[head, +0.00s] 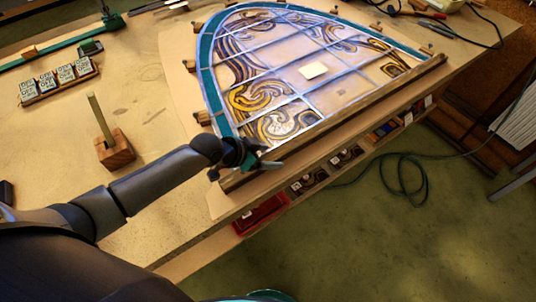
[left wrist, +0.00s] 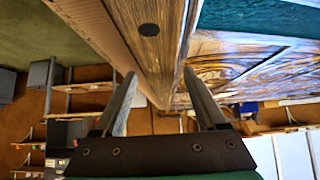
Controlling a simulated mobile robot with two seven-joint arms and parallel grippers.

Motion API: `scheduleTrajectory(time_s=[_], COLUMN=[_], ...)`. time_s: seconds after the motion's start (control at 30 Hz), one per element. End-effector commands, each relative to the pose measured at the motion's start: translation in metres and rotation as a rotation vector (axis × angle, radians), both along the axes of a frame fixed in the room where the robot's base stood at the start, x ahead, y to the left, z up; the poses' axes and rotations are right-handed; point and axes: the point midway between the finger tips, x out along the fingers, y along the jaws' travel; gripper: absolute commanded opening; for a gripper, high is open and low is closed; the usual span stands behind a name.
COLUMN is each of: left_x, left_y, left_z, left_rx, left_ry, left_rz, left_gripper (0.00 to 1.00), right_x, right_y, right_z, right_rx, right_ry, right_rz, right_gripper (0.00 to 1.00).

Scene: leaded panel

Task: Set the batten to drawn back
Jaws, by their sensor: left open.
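The batten (head: 350,119) is a long brown wooden strip lying along the straight front edge of the leaded panel (head: 206,82). The panel has a teal arched border, pale lead lines and amber and brown swirled glass. My left gripper (head: 268,160) is open at the batten's left end, hiding part of it. In the left wrist view the batten (left wrist: 172,40) runs away between the two spread fingers (left wrist: 160,72), with a dark round spot on its face. I cannot tell whether the fingers touch it. The panel's glass (left wrist: 235,62) lies to its right there. My right gripper is not in view.
A wooden block with an upright stick (head: 115,151) and a rack of small labelled tiles (head: 57,82) stand on the left of the bench. A shelf below the front edge holds a red tray (head: 260,214). A cable (head: 412,178) lies on the green floor.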

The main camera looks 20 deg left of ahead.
Motion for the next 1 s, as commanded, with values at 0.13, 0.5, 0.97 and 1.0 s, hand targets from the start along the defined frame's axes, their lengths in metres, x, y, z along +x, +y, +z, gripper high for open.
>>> scheduleTrajectory(time_s=[0.13,0.5,0.97,1.0], left_x=[0.0001,-0.0003,-0.0003,-0.0003], left_y=[0.0,0.0002,0.0004,0.0004], left_z=[0.0002,0.0002,0.0001,0.0001], left_rx=[0.0,0.0,0.0,0.0], left_ry=[0.0,0.0,0.0,0.0], left_rz=[0.0,0.0,0.0,0.0], left_gripper=[0.73,0.31,0.0,0.0], right_x=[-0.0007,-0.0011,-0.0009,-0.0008], right_y=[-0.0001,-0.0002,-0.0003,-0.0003], right_z=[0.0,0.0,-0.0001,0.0], right_rx=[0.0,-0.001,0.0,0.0], right_ry=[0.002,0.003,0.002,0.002], right_rz=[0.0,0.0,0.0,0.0], right_gripper=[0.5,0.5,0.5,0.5])
